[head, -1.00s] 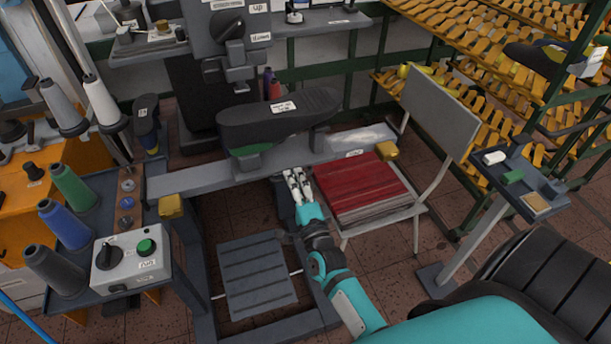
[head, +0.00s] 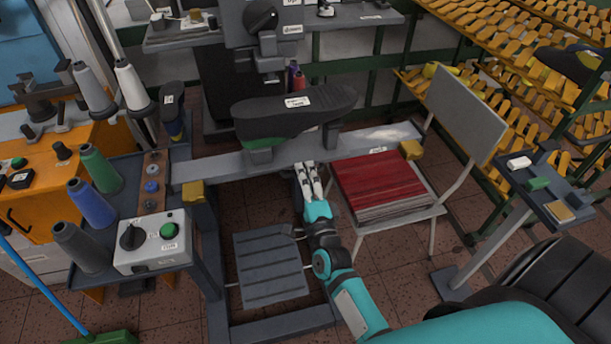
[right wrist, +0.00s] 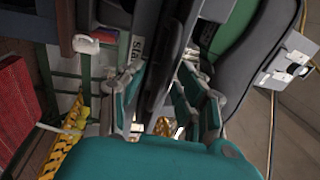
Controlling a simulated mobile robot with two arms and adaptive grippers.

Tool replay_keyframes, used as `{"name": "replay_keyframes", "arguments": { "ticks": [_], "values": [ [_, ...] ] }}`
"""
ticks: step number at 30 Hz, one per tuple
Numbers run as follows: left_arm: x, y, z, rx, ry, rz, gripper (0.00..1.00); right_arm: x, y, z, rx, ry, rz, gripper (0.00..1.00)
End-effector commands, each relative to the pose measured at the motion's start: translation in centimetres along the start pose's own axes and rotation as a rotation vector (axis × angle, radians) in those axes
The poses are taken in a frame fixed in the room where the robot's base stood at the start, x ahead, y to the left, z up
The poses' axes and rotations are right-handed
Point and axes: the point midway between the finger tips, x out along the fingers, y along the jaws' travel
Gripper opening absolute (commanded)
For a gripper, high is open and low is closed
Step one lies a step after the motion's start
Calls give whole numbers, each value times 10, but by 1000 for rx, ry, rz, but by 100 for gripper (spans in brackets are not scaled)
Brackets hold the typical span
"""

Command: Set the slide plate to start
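A dark, shoe-shaped plate (head: 300,115) with a white label and a green patch sits above the grey rail (head: 215,168) of the machine. A small label lies on the rail right of it; in the right wrist view a label (right wrist: 139,47) reads partly "sta". My right gripper (head: 307,170) is at the rail's front edge, just below the dark plate. In the right wrist view, the fingers (right wrist: 163,95) are apart, with a dark bar (right wrist: 168,60) between them; whether they touch it I cannot tell. My left gripper is not in view.
Yellow blocks cap the rail at left (head: 193,190) and right (head: 411,149). A control box (head: 150,243) and thread cones are at left. A grey pedal plate (head: 270,265) lies below.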

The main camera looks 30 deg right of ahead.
Motion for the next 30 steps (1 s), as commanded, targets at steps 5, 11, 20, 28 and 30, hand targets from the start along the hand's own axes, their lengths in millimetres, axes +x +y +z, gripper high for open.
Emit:
{"name": "replay_keyframes", "arguments": {
  "ticks": [5,11,20,28,30],
  "values": [
    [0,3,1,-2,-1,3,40,0,-1,0,-1,0,-2,34],
    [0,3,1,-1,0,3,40,-18,0,-1,-2,0,1,34],
    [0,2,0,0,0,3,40,-82,1,0,-2,-1,3,34],
    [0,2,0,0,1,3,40,-116,0,0,-1,0,1,34],
    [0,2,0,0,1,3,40,-119,0,0,0,0,0,34]
  ]
}}
